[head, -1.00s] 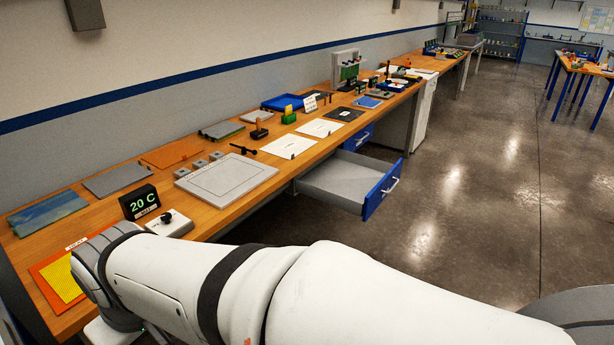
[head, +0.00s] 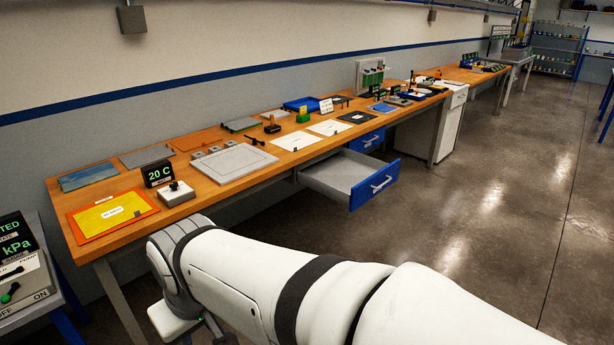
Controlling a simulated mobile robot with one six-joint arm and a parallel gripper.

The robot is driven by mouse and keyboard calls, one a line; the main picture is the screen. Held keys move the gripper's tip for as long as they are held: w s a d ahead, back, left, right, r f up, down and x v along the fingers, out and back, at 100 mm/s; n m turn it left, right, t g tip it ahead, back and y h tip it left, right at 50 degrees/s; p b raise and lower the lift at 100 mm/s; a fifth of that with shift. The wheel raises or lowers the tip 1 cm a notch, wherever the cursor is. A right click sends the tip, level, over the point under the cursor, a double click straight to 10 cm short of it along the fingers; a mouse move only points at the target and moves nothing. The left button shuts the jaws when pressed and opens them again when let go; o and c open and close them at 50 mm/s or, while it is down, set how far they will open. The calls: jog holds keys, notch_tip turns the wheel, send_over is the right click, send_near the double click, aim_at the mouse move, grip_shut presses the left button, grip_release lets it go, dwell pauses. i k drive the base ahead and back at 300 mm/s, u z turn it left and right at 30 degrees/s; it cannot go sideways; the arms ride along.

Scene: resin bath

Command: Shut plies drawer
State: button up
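The plies drawer, as I take it, is the grey drawer with a blue front (head: 375,184) and a pale bar handle, under the long wooden bench. It stands pulled well out and its grey inside looks empty. A second blue-fronted drawer (head: 367,141) farther along the bench looks shut. Labels on the drawers cannot be read. My white arm crosses the lower part of the head view, in front of the near bench end and apart from the open drawer. My gripper's fingers are not in view.
The wooden bench (head: 215,192) carries sheets, a grey plate (head: 233,163), a 20 C display (head: 158,173) and an orange-framed yellow panel (head: 112,214). A pump stand (head: 22,275) is at the left edge. The floor (head: 470,220) right of the drawer is clear.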

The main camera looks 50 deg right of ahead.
aim_at(350, 178)
jog(key=z, duration=2)
jog(key=i, duration=1)
jog(key=k, duration=0.6)
jog(key=u, duration=0.45)
jog(key=i, duration=1.3)
jog(key=z, duration=0.35)
